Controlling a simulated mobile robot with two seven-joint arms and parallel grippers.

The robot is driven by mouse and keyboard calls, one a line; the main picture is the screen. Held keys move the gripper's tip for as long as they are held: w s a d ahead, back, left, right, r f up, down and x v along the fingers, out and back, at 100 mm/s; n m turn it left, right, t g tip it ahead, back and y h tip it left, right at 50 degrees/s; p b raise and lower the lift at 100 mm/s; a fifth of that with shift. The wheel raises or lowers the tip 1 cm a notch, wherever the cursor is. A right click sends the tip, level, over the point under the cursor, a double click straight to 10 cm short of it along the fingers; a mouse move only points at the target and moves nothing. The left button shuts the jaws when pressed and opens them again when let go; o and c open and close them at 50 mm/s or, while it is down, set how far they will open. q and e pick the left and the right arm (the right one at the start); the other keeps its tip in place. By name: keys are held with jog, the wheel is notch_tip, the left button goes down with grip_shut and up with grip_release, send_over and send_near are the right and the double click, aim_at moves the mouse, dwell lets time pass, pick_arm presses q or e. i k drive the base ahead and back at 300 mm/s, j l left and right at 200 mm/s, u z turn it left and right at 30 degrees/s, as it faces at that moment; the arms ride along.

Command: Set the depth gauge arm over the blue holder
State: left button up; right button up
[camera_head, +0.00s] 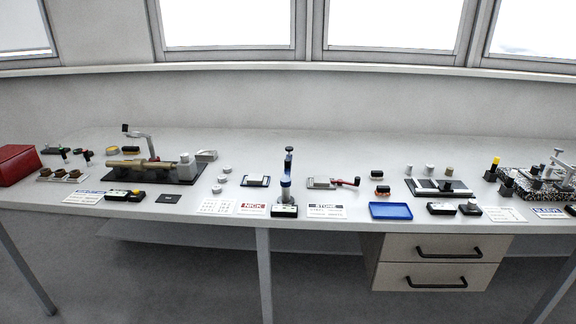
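A small upright device (286,187) with a blue and white post and a dark base stands near the middle of the bench; a dark blue piece tops it. It may be the depth gauge with its holder, but I cannot tell its arm apart at this size. A small flat blue-edged block (256,181) lies just left of it. Neither of my grippers is in view.
A blue tray (390,211) lies near the front edge, right of centre. A red box (17,165) stands at the far left. A speckled black plate (540,181) with fixtures is at the far right. Drawers (440,263) hang below. The bench's back strip is clear.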

aim_at(286, 181)
jog(key=i+j+z, duration=0.25)
jog(key=i+j, duration=0.15)
jog(key=i, duration=0.25)
jog(key=i+j+z, duration=0.3)
jog(key=i+j, duration=0.2)
jog(key=i, duration=0.15)
